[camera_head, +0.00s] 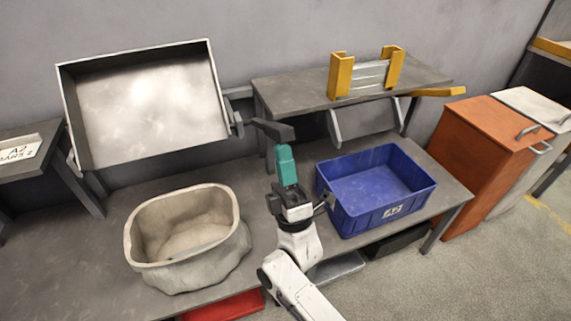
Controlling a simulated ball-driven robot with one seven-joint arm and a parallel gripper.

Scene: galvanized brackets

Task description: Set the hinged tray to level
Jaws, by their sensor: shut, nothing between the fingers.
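The hinged tray (150,100) is a grey metal box with low rims at the upper left. It is steeply tilted, its inside facing me, and looks empty. A bracket at its right side carries a dark handle or lever (272,130) that sticks out to the right. My gripper (285,148) has teal fingers, shut and empty, pointing up. It shows just below the lever's right end, between the beige bin and the blue crate. I cannot tell whether the fingertips touch the lever.
A beige bin (140,240) stands on the bench below the tray. A blue crate (365,214) stands right of my gripper. A raised shelf (288,92) behind carries a yellow-ended rack (342,76). Orange (490,150) and white cabinets stand at the right.

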